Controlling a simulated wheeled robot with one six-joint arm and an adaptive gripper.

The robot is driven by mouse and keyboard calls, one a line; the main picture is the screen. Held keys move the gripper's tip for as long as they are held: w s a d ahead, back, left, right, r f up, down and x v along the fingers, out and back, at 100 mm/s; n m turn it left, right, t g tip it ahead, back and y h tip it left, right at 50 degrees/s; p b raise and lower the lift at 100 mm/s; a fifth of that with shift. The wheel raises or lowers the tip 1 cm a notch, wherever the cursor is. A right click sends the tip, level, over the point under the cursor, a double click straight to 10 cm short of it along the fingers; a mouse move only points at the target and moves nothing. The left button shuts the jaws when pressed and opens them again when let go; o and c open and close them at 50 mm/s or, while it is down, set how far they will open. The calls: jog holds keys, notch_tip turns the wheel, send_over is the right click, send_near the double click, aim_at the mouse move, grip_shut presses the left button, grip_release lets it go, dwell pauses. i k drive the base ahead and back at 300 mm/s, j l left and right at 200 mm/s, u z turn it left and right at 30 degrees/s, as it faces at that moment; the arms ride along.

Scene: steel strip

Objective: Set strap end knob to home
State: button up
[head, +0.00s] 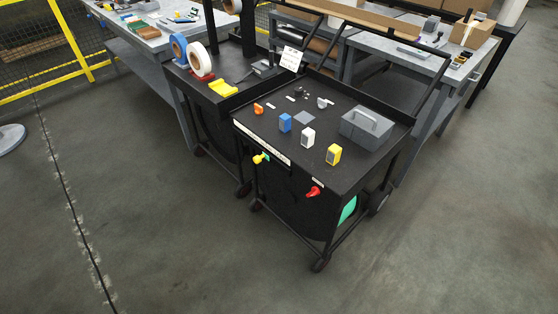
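A black cart (345,176) stands in the middle of the head view. A red knob or handle (314,191) sticks out of its front side near the right, below a small pale label (318,182). My gripper is not in view.
Blue (285,123), white (308,136) and yellow (333,154) blocks and a grey toolbox (367,129) stand on the cart top. A second black cart (222,104) with tape rolls adjoins at left. Grey workbenches stand behind. The floor (190,250) in front is clear.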

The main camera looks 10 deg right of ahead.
aim_at(257, 159)
jog(key=i+j+u, duration=0.35)
jog(key=i, duration=0.35)
jog(key=i+j+u, duration=0.2)
jog(key=i, duration=0.2)
